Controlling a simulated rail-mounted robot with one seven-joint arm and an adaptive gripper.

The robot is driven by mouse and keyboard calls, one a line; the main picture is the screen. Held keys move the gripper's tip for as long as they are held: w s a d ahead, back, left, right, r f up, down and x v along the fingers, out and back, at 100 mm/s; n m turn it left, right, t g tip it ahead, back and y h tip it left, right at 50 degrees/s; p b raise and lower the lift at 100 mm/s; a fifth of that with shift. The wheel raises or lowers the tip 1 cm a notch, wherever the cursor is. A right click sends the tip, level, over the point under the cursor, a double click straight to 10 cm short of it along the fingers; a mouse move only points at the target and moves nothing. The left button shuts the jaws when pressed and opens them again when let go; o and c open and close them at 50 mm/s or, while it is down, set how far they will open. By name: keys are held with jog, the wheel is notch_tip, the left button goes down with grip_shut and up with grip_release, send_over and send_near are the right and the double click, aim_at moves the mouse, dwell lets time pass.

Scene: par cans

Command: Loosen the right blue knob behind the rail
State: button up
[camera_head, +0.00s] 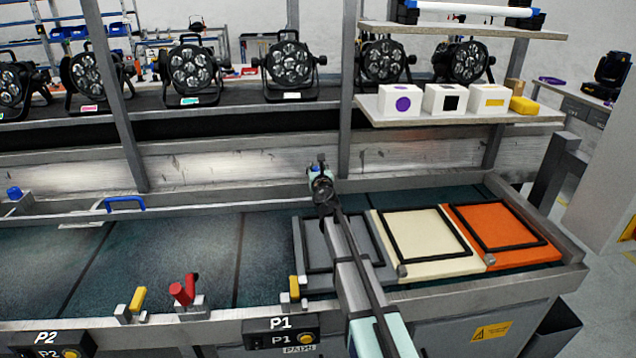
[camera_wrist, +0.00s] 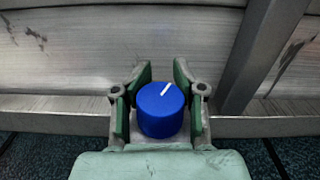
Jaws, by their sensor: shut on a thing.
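The right blue knob (camera_wrist: 160,110) shows in the wrist view, between the two green-padded fingers of my gripper (camera_wrist: 162,80). It is a round blue cap with a white line on top, slanting to the upper right. My gripper is shut on it, one finger at each side. In the head view my gripper (camera_head: 320,173) is at the back of the bench, by the long metal rail (camera_head: 230,198), and hides this knob. Another blue knob (camera_head: 14,192) stands at the far left of the rail.
A blue handle (camera_head: 125,203) is on the rail's left part. Grey, cream (camera_head: 425,240) and orange (camera_head: 503,235) framed pads lie at right. A red lever (camera_head: 184,290) and yellow levers stand along the front. An upright post (camera_wrist: 260,55) rises behind and right of my gripper.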

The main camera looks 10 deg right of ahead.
jog(key=n+y+b, duration=0.1)
jog(key=b, duration=0.2)
jog(key=f+n+y+b, duration=0.1)
jog(key=y+b, duration=0.1)
jog(key=b, duration=0.1)
jog(key=shift+s+a+y, duration=0.1)
jog(key=shift+a+y, duration=0.1)
jog(key=shift+y, duration=0.1)
jog(key=n+y+b, duration=0.1)
jog(key=n+g+y+b, duration=0.1)
jog(key=b, duration=0.1)
jog(key=shift+a+r+y, duration=0.15)
jog(key=shift+a+y, duration=0.05)
jog(key=shift+y, duration=0.1)
jog(key=n+y, duration=0.1)
jog(key=n+g+y+b, duration=0.1)
jog(key=y, duration=0.1)
jog(key=shift+s+a+r+g, duration=0.1)
jog(key=shift+a+r+g, duration=0.05)
jog(key=shift+g, duration=0.15)
jog(key=shift+s+a+n+g+y, duration=0.1)
jog(key=shift+s+n+g+y, duration=0.05)
jog(key=shift+n+g+y, duration=0.55)
jog(key=shift+s+a+n+g+y, duration=0.1)
jog(key=shift+n+g+y, duration=0.3)
jog(key=shift+n+y, duration=0.45)
jog(key=shift+s+y, duration=0.1)
jog(key=shift+y, duration=0.25)
